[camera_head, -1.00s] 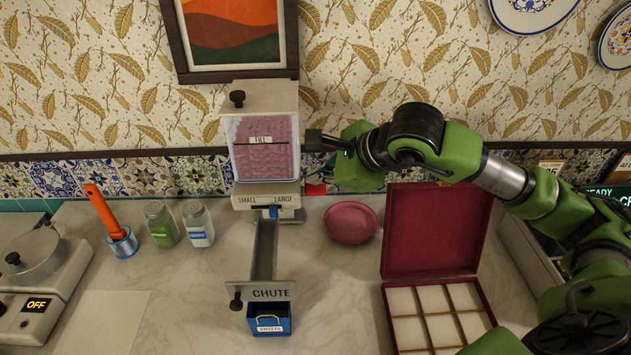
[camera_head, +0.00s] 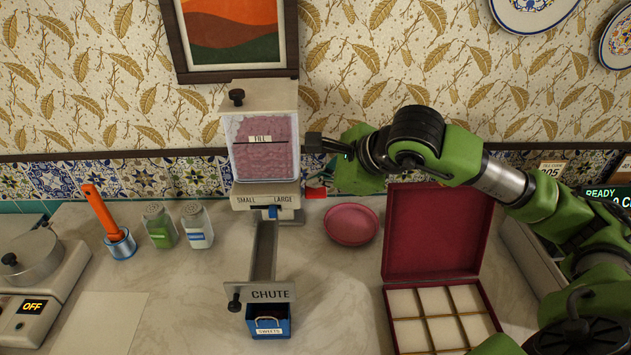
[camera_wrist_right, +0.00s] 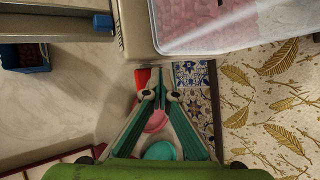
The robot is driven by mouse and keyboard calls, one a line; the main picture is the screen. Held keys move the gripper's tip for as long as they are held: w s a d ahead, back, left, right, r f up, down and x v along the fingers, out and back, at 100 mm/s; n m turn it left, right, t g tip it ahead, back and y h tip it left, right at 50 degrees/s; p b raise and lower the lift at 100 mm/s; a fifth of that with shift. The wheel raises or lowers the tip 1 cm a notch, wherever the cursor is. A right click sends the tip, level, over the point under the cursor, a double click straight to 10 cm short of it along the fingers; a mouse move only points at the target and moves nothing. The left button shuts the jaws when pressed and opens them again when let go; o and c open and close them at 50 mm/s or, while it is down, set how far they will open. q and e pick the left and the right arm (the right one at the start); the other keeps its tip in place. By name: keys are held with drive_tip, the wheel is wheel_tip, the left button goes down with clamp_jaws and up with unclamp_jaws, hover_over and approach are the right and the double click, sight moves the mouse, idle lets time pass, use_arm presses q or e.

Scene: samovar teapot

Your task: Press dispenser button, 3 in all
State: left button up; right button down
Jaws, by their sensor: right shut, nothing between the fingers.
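The dispenser (camera_head: 264,195) stands against the back wall with a clear hopper (camera_head: 265,148) of pink sweets marked FILL. A red button (camera_head: 315,192) sticks out at the right of its base; it also shows in the wrist view (camera_wrist_right: 142,77). A slide between SMALL and LARGE is on the front. A chute (camera_head: 265,250) slopes down to a blue sweets box (camera_head: 268,321). My right gripper (camera_head: 316,143) is beside the hopper's right side, above the button. In the wrist view its fingertips (camera_wrist_right: 160,84) are together and empty, near the button. My left gripper is out of view.
A pink dish (camera_head: 351,223) lies right of the dispenser, and an open maroon box (camera_head: 437,240) with compartments stands further right. Two shakers (camera_head: 198,224), an orange-handled tool (camera_head: 103,212) and a cooker (camera_head: 40,280) are left. The front-left counter is mostly clear.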

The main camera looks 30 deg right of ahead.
sight(318, 190)
drive_tip(key=shift+f, duration=0.1)
idle(0.4)
drive_tip(key=shift+r+p, duration=0.7)
drive_tip(key=shift+r, duration=0.95)
wheel_tip(318, 190, up, 5)
drive_tip(key=p, duration=0.3)
drive_tip(key=shift+w, duration=0.1)
idle(1.2)
